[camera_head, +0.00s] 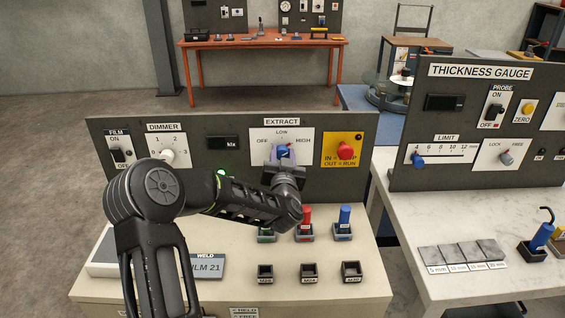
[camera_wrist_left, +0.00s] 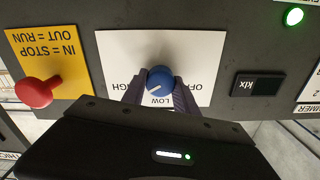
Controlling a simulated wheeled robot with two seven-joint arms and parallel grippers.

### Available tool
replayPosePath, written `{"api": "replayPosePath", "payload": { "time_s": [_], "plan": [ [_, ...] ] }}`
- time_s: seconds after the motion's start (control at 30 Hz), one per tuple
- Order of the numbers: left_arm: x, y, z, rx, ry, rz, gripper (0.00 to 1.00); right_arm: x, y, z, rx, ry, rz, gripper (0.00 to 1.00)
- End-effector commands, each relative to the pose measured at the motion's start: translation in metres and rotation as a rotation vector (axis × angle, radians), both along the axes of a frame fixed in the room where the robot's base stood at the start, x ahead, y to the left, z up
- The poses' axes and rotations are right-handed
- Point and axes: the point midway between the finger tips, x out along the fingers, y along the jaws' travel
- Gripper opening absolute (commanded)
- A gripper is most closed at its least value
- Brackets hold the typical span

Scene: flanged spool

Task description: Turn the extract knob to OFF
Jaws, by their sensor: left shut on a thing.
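The blue extract knob (camera_head: 282,152) sits on a white plate marked OFF, LOW and HIGH on the dark panel. My left gripper (camera_head: 284,158) reaches up to it and covers part of the plate. In the left wrist view, which is upside down, the knob (camera_wrist_left: 160,78) is between the two fingers of my left gripper (camera_wrist_left: 160,92), shut on its sides. The knob's white mark appears to point between LOW and HIGH. My right gripper is not in view.
A red stop button (camera_head: 345,150) on a yellow plate is right of the knob. The dimmer knob (camera_head: 167,155) and film switch (camera_head: 118,155) are to the left.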

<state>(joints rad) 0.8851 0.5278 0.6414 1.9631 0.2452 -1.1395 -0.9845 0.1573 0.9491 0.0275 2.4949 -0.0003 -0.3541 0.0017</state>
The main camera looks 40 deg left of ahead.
Motion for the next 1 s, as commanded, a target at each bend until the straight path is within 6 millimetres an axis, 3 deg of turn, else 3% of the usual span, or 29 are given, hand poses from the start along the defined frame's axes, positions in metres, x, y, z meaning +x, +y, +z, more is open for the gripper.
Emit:
{"api": "replayPosePath", "payload": {
  "time_s": [0.03, 0.2, 1.0],
  "plan": [
    [0.001, -0.001, -0.005, -0.015, -0.022, -0.002, 0.00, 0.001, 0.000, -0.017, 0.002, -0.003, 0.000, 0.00],
    [0.000, -0.001, -0.006, -0.120, -0.102, -0.002, 0.00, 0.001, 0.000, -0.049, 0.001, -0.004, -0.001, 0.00],
    [-0.001, 0.001, -0.007, -0.726, -0.555, -0.001, 0.00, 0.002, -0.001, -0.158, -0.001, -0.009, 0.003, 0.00]
  ]
}}
